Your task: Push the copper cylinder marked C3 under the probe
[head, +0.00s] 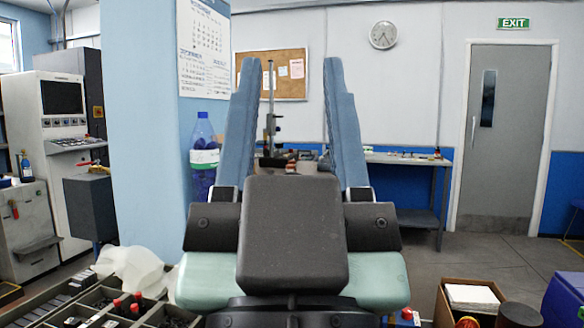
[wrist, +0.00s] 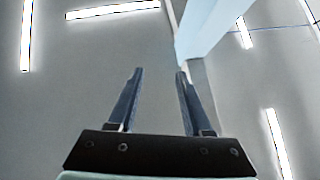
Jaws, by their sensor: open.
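My gripper (head: 291,66) fills the middle of the head view, its two blue-grey fingers pointing up and spread apart with nothing between them. It also shows in the wrist view (wrist: 159,74), open and empty against the ceiling. Between the fingers in the head view, far behind them, a thin upright stand (head: 270,110) rises from a bench by the back wall. It may be the probe's stand; I cannot tell. The copper cylinder marked C3 is not to be made out in either view. My gripper and wrist hide much of the bench.
The bench (head: 408,159) against the far wall holds small items too distant to tell. A blue pillar (head: 147,120) stands close on the left, with a large blue bottle (head: 203,155) beside it. A divided tray (head: 98,300) and a cardboard box (head: 450,290) are low in front. Floor shows at right.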

